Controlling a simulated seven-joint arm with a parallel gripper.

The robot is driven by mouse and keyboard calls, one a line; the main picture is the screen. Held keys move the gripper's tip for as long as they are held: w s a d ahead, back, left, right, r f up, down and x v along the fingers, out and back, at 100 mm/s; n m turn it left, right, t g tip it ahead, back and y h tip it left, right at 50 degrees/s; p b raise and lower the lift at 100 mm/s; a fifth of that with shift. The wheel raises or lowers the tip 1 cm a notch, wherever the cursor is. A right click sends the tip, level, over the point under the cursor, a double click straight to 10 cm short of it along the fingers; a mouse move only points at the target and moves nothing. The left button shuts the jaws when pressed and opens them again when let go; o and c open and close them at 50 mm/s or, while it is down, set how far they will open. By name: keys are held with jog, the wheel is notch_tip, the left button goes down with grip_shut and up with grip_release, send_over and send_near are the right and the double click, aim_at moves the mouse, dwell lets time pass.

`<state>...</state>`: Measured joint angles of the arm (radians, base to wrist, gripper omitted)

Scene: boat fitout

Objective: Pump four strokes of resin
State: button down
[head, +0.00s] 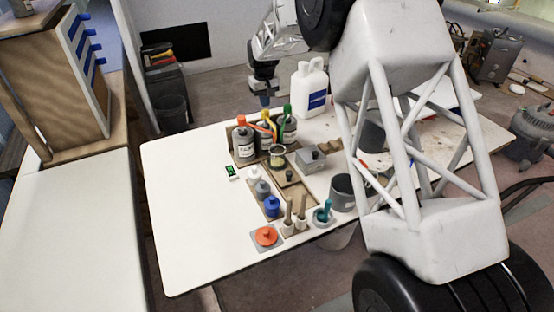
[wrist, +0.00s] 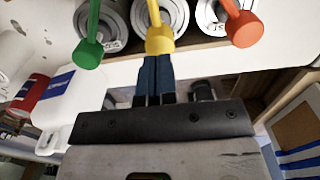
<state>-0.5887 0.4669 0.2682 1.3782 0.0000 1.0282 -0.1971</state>
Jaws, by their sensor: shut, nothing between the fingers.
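Three pump bottles stand in a row at the table's back edge: one with an orange pump head (head: 241,120), one yellow (head: 268,117) and one green (head: 288,110). In the wrist view the green head (wrist: 88,53) is left, the yellow head (wrist: 159,40) in the middle and the orange head (wrist: 243,30) right. Their labels are not readable. My gripper (head: 264,101) is shut and empty, its blue fingers (wrist: 154,60) close by the yellow head. I cannot tell whether they touch it. A small cup (head: 277,156) stands in front of the bottles.
A white jug (head: 310,88) stands behind right of the bottles. A grey box (head: 312,159), small pots, a blue-lidded jar (head: 272,206), brushes and an orange disc (head: 266,236) stand nearer. The left of the white table (head: 185,215) is clear.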

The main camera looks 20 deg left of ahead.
aim_at(265, 111)
jog(key=shift+f, duration=2.45)
jog(key=shift+r, duration=2.45)
jog(key=shift+f, duration=2.25)
jog(key=shift+r, duration=2.2)
